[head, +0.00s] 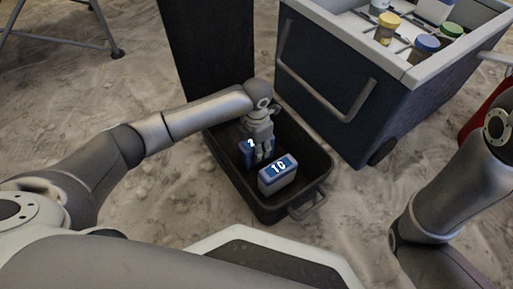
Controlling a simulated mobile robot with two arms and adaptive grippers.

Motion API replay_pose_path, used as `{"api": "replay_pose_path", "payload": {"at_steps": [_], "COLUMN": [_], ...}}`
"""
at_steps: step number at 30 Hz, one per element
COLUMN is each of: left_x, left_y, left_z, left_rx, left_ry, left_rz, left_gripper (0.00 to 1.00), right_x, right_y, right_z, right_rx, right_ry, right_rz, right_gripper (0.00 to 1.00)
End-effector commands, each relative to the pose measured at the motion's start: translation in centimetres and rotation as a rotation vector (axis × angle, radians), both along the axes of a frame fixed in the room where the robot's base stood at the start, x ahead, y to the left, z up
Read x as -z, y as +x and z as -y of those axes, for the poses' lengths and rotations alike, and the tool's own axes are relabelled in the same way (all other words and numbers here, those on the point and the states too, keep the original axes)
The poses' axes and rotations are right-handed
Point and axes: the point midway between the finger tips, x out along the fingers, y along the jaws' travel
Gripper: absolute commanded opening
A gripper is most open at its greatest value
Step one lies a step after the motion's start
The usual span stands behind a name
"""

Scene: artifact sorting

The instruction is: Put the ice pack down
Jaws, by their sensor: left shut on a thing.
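My left gripper (262,152) reaches down into a black open bin (256,206) on the sandy ground. It is shut on a blue ice pack (247,154), which is partly hidden by the fingers and has a white mark on it. The ice pack is inside the bin near its left side; I cannot tell whether it touches the bin floor. A second ice pack (277,178), white and blue with the number 10, stands in the bin just in front of the gripper. My right arm shows at the right edge, but its gripper is out of view.
A large dark cooler (335,90) with a white rim stands behind right of the bin, holding several jars with coloured lids. A dark upright panel (207,55) stands behind the bin. A red object (485,112) is at the right edge. Sandy ground left of the bin is clear.

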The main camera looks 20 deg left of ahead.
Motion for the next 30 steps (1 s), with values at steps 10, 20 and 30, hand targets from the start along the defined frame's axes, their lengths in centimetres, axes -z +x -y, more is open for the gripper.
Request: {"api": "replay_pose_path", "payload": {"at_steps": [10,20,30], "left_x": [0.3,0.2,-2.6], "left_y": [0.0,0.0,0.0], "left_z": [0.0,0.0,0.0], "left_rx": [0.001,0.001,0.001], "left_ry": [0.000,0.000,0.000], "left_rz": [-0.001,-0.001,0.000], "left_gripper": [0.62,0.62,0.62], "right_x": [0.1,0.0,-2.3], "right_y": [0.0,0.0,0.0], "right_z": [0.0,0.0,0.0], "right_rx": [0.000,0.000,0.000], "right_ry": [0.000,0.000,0.000], "right_rz": [0.000,0.000,0.000], "right_gripper": [0.34,0.34,0.34]}}
